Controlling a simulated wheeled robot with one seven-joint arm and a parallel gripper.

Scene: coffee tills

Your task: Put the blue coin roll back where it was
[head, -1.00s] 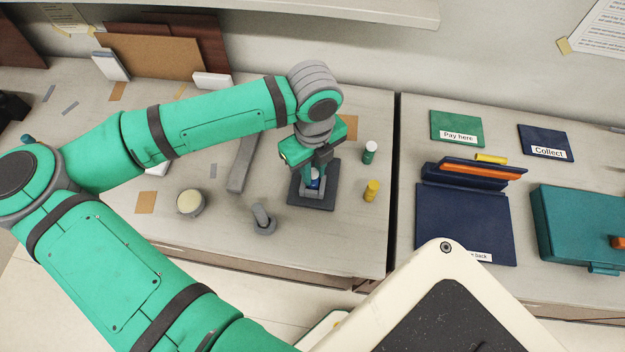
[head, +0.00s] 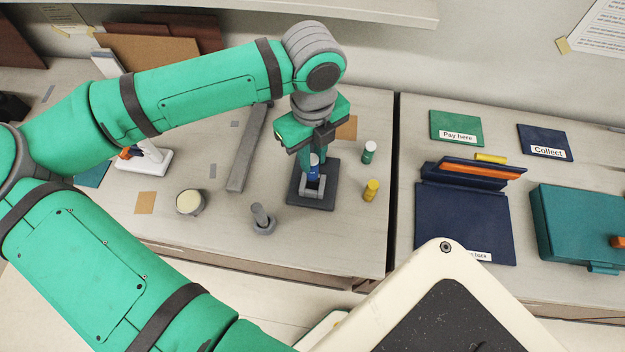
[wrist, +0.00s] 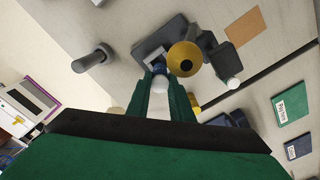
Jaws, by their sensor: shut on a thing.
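The blue coin roll (head: 313,172), with a pale end, is upright between the fingers of my gripper (head: 315,166). My gripper is shut on it. The roll is over the dark grey stand (head: 325,200), which has a lighter grey raised frame on its top. The roll's lower end shows near or just above that frame; I cannot tell if they touch. In the wrist view the blue roll (wrist: 161,68) shows between the green fingers, with the dark stand beyond it. The fingers hide part of the roll.
A green roll (head: 369,152) and a yellow roll (head: 371,190) stand right of the stand. A grey peg (head: 262,219) and a round cream-topped tin (head: 190,202) are left of it. A long grey bar (head: 247,150) lies behind. A gap separates the right counter.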

